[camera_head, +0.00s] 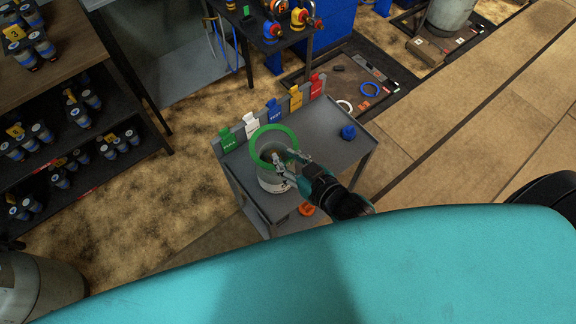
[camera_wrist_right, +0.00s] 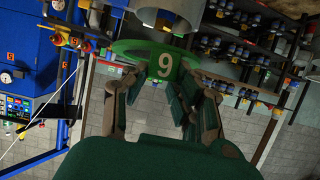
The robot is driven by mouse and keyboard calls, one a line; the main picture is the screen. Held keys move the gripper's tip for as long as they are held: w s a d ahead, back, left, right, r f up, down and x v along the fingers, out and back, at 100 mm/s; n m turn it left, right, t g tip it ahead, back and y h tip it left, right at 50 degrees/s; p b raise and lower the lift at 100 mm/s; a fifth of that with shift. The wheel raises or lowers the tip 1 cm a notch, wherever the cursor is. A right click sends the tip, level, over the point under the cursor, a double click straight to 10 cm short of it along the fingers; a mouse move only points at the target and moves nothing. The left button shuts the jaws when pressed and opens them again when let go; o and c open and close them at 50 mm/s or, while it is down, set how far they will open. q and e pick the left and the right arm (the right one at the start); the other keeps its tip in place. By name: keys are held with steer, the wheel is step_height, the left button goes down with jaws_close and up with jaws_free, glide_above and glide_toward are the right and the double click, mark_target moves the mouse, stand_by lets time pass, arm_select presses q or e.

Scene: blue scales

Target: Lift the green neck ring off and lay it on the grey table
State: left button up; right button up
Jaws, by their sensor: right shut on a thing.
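The green neck ring (camera_head: 254,142) shows at the top of a grey cylinder (camera_head: 272,184) that stands upright on the grey table (camera_head: 335,148). My right gripper (camera_head: 284,166) reaches in from the lower right and is shut on the ring's near side. My left gripper is out of view.
Coloured tags, including a green one (camera_head: 228,139), stand along the table's back edge. A blue object (camera_head: 348,132) lies at the table's right side. An orange ring (camera_head: 307,210) is low under the table's front. The table's right half is mostly clear.

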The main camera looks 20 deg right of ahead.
steer(key=shift+r+p, duration=0.35)
steer(key=shift+r, duration=0.45)
steer(key=shift+r+p, duration=3.7)
steer(key=shift+p, duration=0.5)
